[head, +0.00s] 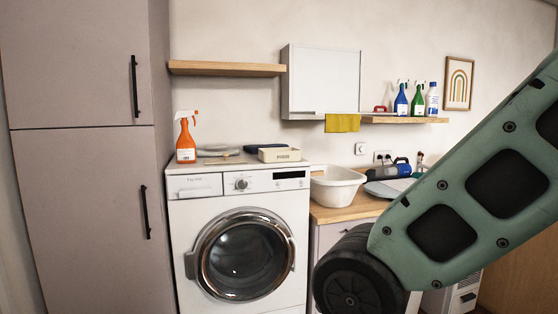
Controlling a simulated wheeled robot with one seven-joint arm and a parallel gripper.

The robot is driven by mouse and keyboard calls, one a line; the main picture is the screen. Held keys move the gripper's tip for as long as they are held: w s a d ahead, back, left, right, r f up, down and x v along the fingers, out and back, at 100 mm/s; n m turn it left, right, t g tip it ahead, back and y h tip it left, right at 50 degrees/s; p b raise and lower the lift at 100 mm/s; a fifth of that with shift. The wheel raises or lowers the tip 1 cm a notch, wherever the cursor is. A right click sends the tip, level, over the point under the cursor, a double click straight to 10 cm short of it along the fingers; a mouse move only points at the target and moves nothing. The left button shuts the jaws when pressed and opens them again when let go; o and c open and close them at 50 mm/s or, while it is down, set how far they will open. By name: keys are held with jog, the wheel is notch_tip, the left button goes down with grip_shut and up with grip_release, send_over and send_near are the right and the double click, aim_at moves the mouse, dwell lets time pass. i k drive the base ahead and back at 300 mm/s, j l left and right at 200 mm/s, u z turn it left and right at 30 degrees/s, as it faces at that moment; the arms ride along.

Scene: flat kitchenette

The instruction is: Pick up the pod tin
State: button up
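The pod tin (280,155) is a low, cream-coloured box with dark lettering on its front. It sits on top of the white washing machine (205,211), near the right front edge. A dark blue flat item (262,148) lies just behind it. My gripper is out of the picture; only green and black links of my arm show at the right, well apart from the tin.
An orange spray bottle (186,137) and a flat grey item (218,150) share the machine top. A white basin (336,186) stands on the wooden counter to the right. A wooden shelf (228,69) and a white wall cabinet (322,82) hang above.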

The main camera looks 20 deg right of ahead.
aim_at(273, 155)
jog(key=i+l+u, duration=0.1)
jog(key=u, duration=0.25)
jog(key=l+u, duration=0.3)
jog(key=i+l+u, duration=0.15)
jog(key=l, duration=0.4)
jog(key=i+l+u, duration=0.1)
jog(key=l, duration=0.4)
jog(key=i+l+u, duration=0.15)
jog(key=l, duration=0.45)
jog(key=i+l+u, duration=0.15)
jog(key=l, duration=0.4)
jog(key=k, duration=0.05)
